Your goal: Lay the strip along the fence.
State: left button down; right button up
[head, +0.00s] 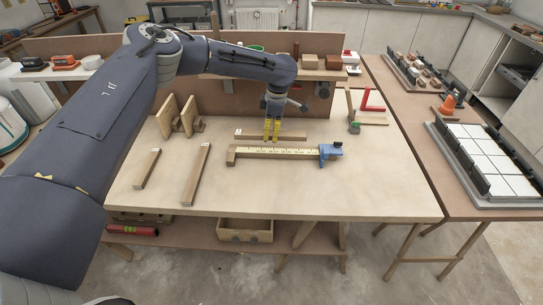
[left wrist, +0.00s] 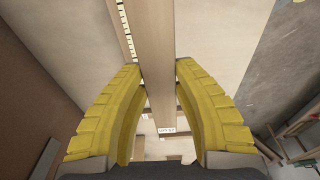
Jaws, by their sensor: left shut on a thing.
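A wooden strip (head: 292,136) with a pale left end lies crosswise behind the fence (head: 238,153), roughly parallel to it. The fence carries a yellow measuring scale, and a blue stop (head: 330,152) sits at its right end. My left gripper (head: 271,138) points down with its yellow fingers shut on the strip. In the left wrist view the strip (left wrist: 154,45) passes between the fingers (left wrist: 160,75), with the scale edge (left wrist: 123,30) beside it. A narrow gap shows between strip and fence. I cannot tell whether the strip touches the table. My right gripper is not in view.
Two more strips (head: 147,168) (head: 196,175) lie on the left of the table (head: 380,190). Upright wooden brackets (head: 178,116) stand behind them. A red square (head: 372,100) is at the back right. The table's front and right are clear.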

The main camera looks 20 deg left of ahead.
pick_arm(q)
send_over(270, 165)
jog(key=shift+w+d+f, duration=0.1)
jog(key=shift+w+f, duration=0.05)
jog(key=shift+f, duration=2.55)
jog(key=shift+w+f, duration=0.15)
jog(key=shift+f, duration=2.55)
jog(key=shift+s+f, duration=0.1)
jog(key=shift+f, duration=0.3)
jog(key=shift+f, duration=0.25)
jog(key=c, duration=1.1)
grip_release()
jog(key=shift+s, duration=0.1)
jog(key=r, duration=0.4)
jog(key=d+r, duration=0.1)
jog(key=r, duration=0.8)
jog(key=shift+w+d+r, duration=0.1)
jog(key=shift+w+d, duration=0.1)
jog(key=shift+w, duration=0.15)
